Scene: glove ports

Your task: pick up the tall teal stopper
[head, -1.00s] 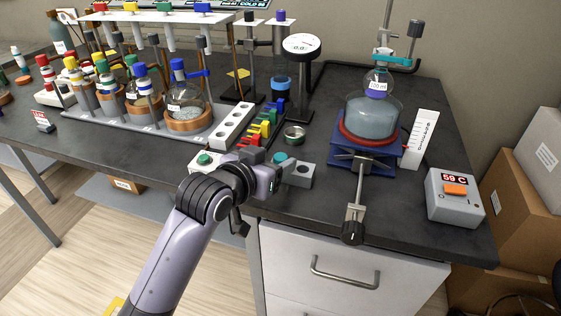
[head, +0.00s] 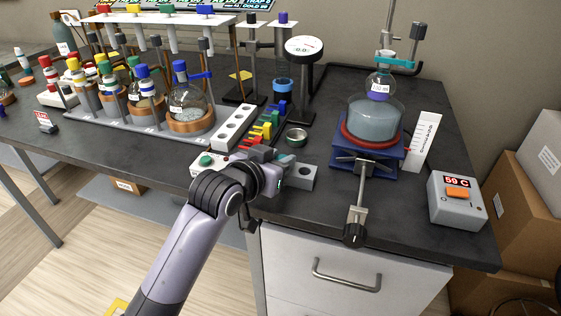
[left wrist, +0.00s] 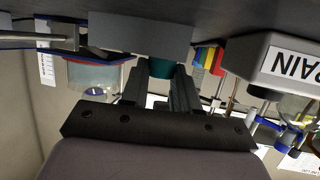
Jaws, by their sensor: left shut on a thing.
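The teal stopper (head: 287,159) is at the left end of a small grey block (head: 303,178) near the front edge of the bench. My left gripper (head: 276,162) reaches it from the left and is shut on it. In the left wrist view, which looks upside down, the teal stopper (left wrist: 160,68) sits between the two dark fingers (left wrist: 164,88), right against the grey block (left wrist: 140,35). The fingers hide much of the stopper, so I cannot tell whether it is seated in the block. My right gripper is in neither view.
A small metal dish (head: 296,137) and a row of coloured clips (head: 264,128) are just behind the gripper. A white box with a green button (head: 206,161) is to its left. A blue jack stand (head: 365,160) with a glass bath is to the right.

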